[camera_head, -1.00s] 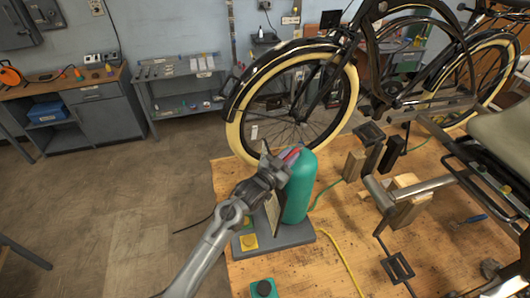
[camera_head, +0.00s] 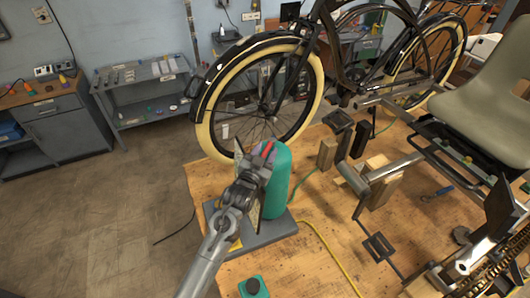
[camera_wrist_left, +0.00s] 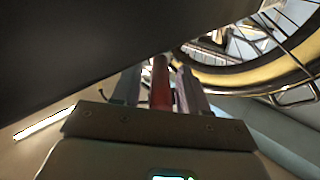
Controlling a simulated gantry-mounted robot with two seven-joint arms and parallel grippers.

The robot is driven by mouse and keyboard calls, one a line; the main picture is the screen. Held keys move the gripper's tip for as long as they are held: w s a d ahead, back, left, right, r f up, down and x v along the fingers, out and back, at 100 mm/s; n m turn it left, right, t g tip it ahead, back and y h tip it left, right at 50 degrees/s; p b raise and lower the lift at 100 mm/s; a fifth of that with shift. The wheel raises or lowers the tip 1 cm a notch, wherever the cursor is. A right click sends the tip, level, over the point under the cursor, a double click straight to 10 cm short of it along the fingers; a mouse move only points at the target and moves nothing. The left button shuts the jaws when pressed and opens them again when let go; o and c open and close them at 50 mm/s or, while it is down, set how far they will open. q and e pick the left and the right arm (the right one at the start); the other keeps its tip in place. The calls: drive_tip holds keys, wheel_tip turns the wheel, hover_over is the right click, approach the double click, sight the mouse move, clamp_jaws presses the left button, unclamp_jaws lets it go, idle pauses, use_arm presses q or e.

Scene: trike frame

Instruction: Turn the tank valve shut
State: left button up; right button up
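The green tank (camera_head: 275,185) stands upright on a grey base plate (camera_head: 270,237) on the wooden workbench, in front of the front bicycle wheel. A red valve handle (camera_head: 267,149) shows at its upper left side. My left gripper (camera_head: 255,157) is at the tank's top, its fingers either side of the red handle. In the left wrist view the red handle (camera_wrist_left: 160,85) lies between the two fingers, with a narrow gap on its left, so the gripper looks open around it. The valve body is hidden behind the gripper. My right gripper is not in view.
The bicycle's front wheel (camera_head: 215,128) rises close behind the tank. Wooden blocks (camera_head: 327,153) and a metal bar stand to the right. Open floor lies left.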

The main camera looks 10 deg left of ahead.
use_arm(q)
drive_tip(key=shift+s, duration=0.1)
drive_tip(key=b+v, duration=0.1)
drive_tip(key=v, duration=0.9)
drive_tip(key=shift+s, duration=0.3)
drive_tip(key=shift+a, duration=0.1)
